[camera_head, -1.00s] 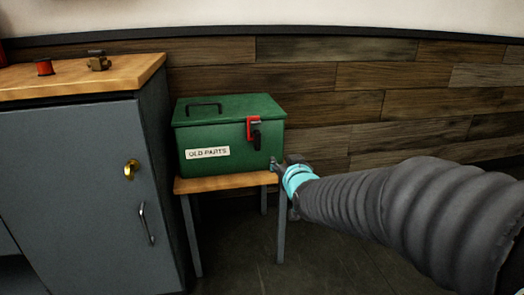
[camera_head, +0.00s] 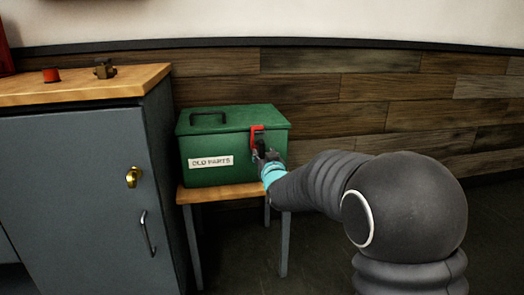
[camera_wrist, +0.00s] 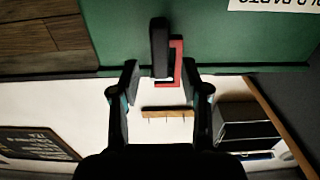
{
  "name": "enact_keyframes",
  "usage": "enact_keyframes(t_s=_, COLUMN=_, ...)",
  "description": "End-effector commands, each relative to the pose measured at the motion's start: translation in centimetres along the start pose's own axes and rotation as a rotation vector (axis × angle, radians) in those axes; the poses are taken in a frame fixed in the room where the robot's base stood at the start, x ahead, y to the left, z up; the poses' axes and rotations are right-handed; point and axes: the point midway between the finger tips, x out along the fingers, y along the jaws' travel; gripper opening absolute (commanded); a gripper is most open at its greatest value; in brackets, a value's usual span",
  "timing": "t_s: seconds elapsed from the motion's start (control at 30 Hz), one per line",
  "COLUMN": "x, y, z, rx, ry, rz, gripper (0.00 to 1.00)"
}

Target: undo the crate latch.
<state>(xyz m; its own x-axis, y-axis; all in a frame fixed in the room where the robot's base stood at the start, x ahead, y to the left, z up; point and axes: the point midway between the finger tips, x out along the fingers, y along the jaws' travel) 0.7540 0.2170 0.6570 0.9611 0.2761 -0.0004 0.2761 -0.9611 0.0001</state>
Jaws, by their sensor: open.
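The green crate (camera_head: 225,165), labelled OLD PARTS, stands with its lid closed on a small wooden-topped stand. Its latch (camera_head: 256,136) is on the front face near the right end, with a red part and a black lever; the lower part is hidden behind my gripper. My gripper (camera_head: 260,157) is right at the latch. In the wrist view the picture looks upside down. There the black lever (camera_wrist: 158,48) and the red part (camera_wrist: 177,62) of the latch show between the two fingers of my gripper (camera_wrist: 160,72). The fingers are open, with space on both sides of the lever.
A grey cabinet (camera_head: 75,190) with a wooden top, a brass lock and a handle stands to the left. The stand (camera_head: 232,192) holds the crate. A plank wall (camera_head: 400,95) is behind.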

Motion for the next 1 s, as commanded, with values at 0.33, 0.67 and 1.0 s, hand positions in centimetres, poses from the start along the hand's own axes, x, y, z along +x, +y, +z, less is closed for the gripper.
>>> enact_keyframes(t_s=0.33, x=3.6, y=0.0, z=0.0, rx=0.0, ry=0.0, rz=0.0, gripper=0.46)
enact_keyframes(t_s=0.67, x=3.8, y=0.0, z=0.0, rx=0.0, ry=0.0, rz=0.0, gripper=0.43)
enact_keyframes(t_s=1.0, x=3.7, y=0.0, z=0.0, rx=0.0, ry=0.0, rz=0.0, gripper=0.0)
